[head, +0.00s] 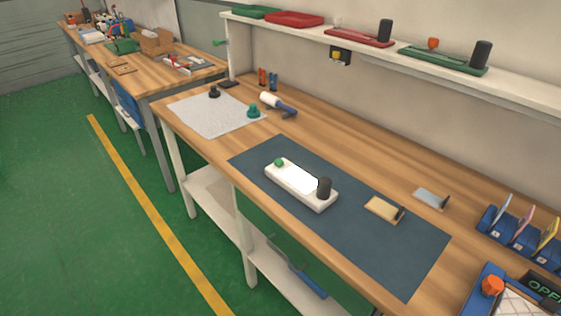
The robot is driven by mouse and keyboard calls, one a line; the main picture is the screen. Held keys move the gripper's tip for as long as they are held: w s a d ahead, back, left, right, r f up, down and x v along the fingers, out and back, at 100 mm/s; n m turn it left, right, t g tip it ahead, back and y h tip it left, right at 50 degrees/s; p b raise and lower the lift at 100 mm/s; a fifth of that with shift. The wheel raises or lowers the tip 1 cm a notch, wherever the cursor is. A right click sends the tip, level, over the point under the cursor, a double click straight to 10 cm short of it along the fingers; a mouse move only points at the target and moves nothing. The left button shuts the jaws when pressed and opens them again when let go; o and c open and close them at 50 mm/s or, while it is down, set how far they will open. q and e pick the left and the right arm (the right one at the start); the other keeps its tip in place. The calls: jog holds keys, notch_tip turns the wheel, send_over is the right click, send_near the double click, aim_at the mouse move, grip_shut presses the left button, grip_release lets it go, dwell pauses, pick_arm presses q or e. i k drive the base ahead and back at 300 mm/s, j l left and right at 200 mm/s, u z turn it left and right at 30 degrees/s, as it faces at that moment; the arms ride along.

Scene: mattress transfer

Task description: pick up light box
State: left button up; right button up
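The light box (296,180) is a small white box with a bright glowing top panel. It lies flat on the dark blue-grey mat (398,254) on the wooden workbench. A green knob (279,162) sits at its far left end and a black cylinder (324,188) stands at its near right end. Nothing covers the box. Neither of my grippers shows in the head view.
A tan block (384,209) lies right of the light box, and a grey block (430,199) beyond the mat. A hammer (278,104) and a light grey sheet (212,115) lie farther left. A shelf (386,51) runs above.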

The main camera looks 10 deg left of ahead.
aim_at(318, 194)
jog(key=z, duration=0.45)
jog(key=i+j+z, duration=0.15)
jog(key=j+z, duration=0.15)
jog(key=i+j+z, duration=0.1)
jog(key=j+z, duration=0.15)
jog(key=j, duration=0.25)
jog(key=j+z, duration=0.3)
jog(key=j, duration=0.7)
jog(key=i+j, duration=0.15)
jog(key=j, duration=0.6)
jog(key=l+z, duration=0.05)
